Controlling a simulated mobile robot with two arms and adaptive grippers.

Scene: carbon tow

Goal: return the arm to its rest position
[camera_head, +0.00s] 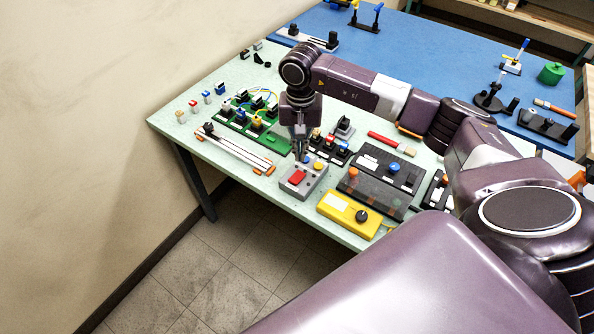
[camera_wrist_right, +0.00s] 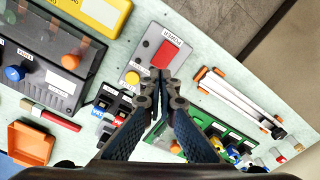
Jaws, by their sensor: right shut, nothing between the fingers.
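My right arm reaches out over the pale green table (camera_head: 172,122) in the head view. My right gripper (camera_head: 300,157) points down, shut and empty, just behind the grey box (camera_head: 313,190) with a red rocker switch (camera_head: 297,177) and a yellow button (camera_head: 318,165). In the right wrist view the shut fingertips (camera_wrist_right: 165,75) appear close to the red switch (camera_wrist_right: 165,54); I cannot tell whether they touch the box. My left gripper is not in view.
A yellow box with a black knob (camera_head: 348,213), a dark panel (camera_head: 381,180), a green board (camera_head: 262,134) and a slider rail (camera_head: 237,149) surround the gripper. A red-handled brush (camera_head: 390,143) lies farther right. A blue table (camera_head: 400,45) stands behind; a wall is left.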

